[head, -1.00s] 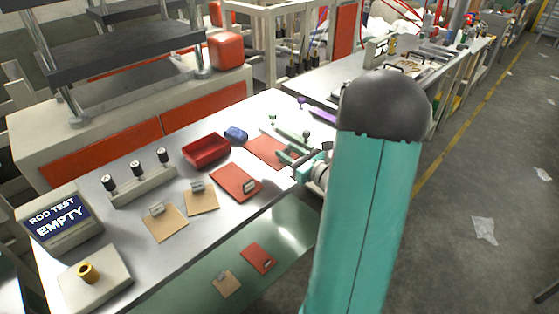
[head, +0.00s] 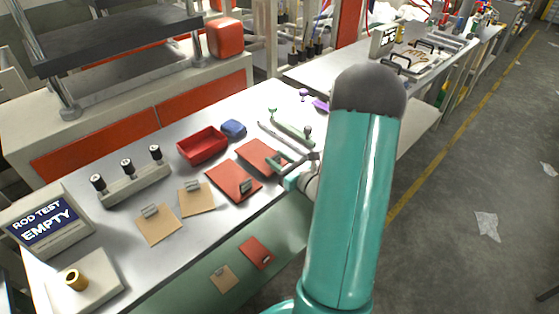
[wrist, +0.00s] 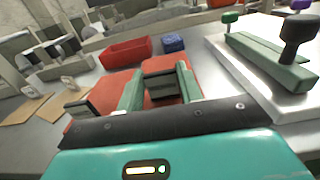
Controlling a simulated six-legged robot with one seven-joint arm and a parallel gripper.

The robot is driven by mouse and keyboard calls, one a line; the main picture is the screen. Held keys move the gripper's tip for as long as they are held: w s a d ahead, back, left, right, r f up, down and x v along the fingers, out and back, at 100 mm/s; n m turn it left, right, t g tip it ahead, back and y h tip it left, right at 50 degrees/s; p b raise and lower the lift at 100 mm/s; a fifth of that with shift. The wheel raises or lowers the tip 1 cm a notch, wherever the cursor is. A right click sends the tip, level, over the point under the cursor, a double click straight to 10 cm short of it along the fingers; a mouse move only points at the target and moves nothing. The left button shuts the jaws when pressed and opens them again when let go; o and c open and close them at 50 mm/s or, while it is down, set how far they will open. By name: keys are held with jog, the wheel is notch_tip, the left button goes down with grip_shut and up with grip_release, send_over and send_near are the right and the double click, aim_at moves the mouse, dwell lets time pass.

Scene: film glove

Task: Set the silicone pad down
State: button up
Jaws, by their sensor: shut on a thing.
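A red pad (head: 261,157), which I take for the silicone pad, is at my gripper (head: 284,167) over the right part of the steel table. In the wrist view, my gripper (wrist: 158,92) is shut on a dark block (wrist: 163,86), with the red pad (wrist: 160,64) showing behind and beside it. The pad lies flat and close to the table top; I cannot tell whether it touches. A second red pad (head: 231,182) with a grey clip lies just left of it, also in the wrist view (wrist: 104,92). My fingers hide part of the held pad.
A red tray (head: 203,147) and a blue item (head: 233,128) stand behind the pads. Tan pads (head: 157,224) lie to the left. A green-handled tool (head: 291,128) is to the right, close to my gripper. A lower shelf holds another red pad (head: 256,253).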

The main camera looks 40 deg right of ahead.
jog(key=shift+s+f, duration=0.5)
jog(key=shift+s, duration=0.1)
jog(key=shift+w+f, duration=0.15)
jog(key=shift+w, duration=0.2)
jog(key=shift+s, duration=0.25)
jog(key=shift+w, duration=0.1)
jog(key=o, duration=0.8)
jog(key=shift+w+f, duration=0.1)
jog(key=shift+f, duration=0.05)
jog(key=o, duration=0.3)
